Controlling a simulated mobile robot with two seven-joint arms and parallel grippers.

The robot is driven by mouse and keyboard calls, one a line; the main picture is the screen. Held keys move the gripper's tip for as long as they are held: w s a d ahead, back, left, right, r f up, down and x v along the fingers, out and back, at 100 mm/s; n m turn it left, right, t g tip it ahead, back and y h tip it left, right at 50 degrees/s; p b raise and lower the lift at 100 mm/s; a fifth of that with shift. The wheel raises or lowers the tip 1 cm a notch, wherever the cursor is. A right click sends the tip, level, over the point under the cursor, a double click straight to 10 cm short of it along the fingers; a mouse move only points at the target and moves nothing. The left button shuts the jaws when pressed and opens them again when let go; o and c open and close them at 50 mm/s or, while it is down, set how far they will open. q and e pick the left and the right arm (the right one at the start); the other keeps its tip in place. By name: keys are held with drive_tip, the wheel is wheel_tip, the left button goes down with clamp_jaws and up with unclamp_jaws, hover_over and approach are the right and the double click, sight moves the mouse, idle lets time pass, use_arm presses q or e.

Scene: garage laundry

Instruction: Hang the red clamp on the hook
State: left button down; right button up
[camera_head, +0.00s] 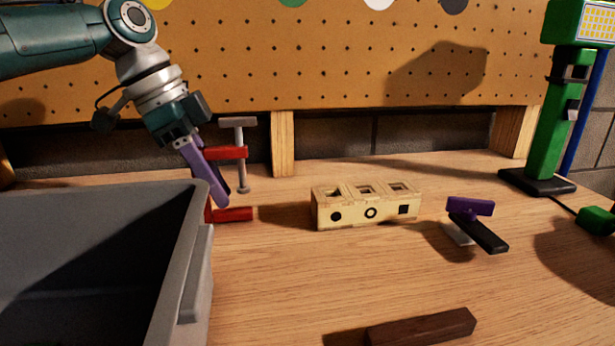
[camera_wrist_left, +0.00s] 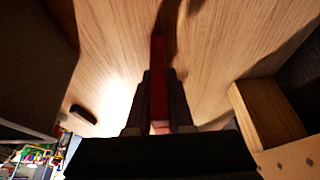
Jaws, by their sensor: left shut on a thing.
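The red clamp (camera_head: 232,214) has a red frame and a grey screw with a T-bar on top. It stands upright near the back of the wooden table, just right of the grey bin. My left gripper (camera_head: 217,192) has purple fingers, reaches down from the upper left and is shut on the clamp's frame. In the left wrist view the red clamp (camera_wrist_left: 158,75) shows as a narrow bar between the fingers of the left gripper (camera_wrist_left: 159,100). I cannot tell whether the clamp touches the table. No hook is visible. My right gripper is not in view.
A pegboard (camera_head: 330,60) with coloured discs at its top edge stands behind the table. A grey bin (camera_head: 195,250) is at left. A wooden block with holes (camera_head: 365,212), a purple-and-black tool (camera_head: 475,225), a dark bar (camera_head: 420,328) and a green stand (camera_head: 550,120) are at right.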

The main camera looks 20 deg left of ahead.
use_arm(q)
drive_tip(key=shift+f, duration=0.15)
drive_tip(key=shift+f, duration=0.15)
drive_tip(key=c, duration=0.8)
unclamp_jaws()
